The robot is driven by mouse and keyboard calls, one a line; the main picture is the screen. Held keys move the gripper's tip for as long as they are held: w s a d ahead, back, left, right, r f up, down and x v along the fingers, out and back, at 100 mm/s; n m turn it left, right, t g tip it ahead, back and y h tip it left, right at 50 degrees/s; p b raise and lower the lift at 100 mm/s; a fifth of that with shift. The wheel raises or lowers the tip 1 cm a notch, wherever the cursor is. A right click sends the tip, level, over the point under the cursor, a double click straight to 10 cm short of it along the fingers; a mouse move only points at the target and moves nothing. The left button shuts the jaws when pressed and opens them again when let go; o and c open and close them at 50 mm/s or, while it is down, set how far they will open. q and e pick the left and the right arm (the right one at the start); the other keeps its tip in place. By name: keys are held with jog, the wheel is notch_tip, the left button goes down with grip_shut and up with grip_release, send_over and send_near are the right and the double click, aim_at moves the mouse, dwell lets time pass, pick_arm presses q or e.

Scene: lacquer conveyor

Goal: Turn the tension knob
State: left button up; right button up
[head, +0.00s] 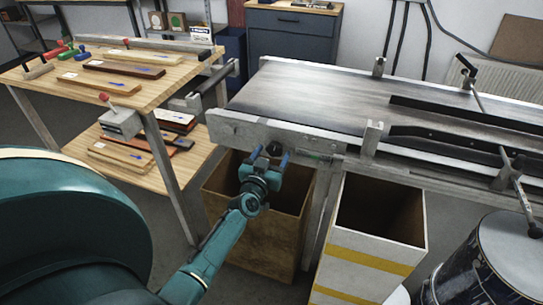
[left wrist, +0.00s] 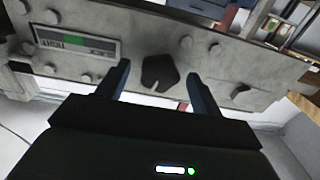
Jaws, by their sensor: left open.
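The tension knob (left wrist: 161,74) is a black lobed knob on the grey end plate (left wrist: 215,60) of the conveyor. In the left wrist view it sits between the two fingers of my left gripper (left wrist: 158,82), with a gap on each side. The gripper is open. In the head view my left gripper (head: 264,161) is at the conveyor's near left corner, its blue fingers pointing at the plate, and the dark knob (head: 274,148) shows between them. My right gripper is not in view.
The conveyor belt (head: 310,92) runs off to the right. A brown bin (head: 250,238) and a white bin with yellow stripes (head: 362,270) stand below it. A dark drum (head: 475,265) stands at the lower right.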

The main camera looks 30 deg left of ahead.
pick_arm(q)
jog(key=shift+c, duration=0.4)
jog(key=c, duration=0.9)
jog(key=n, duration=0.4)
jog(key=shift+d, duration=0.1)
jog(key=n, duration=0.3)
jog(key=shift+n, duration=0.3)
jog(key=n, duration=0.4)
jog(key=shift+n, duration=0.3)
jog(key=n+b, duration=0.1)
jog(key=n, duration=0.3)
jog(key=shift+r, duration=0.1)
jog(key=shift+n, duration=0.4)
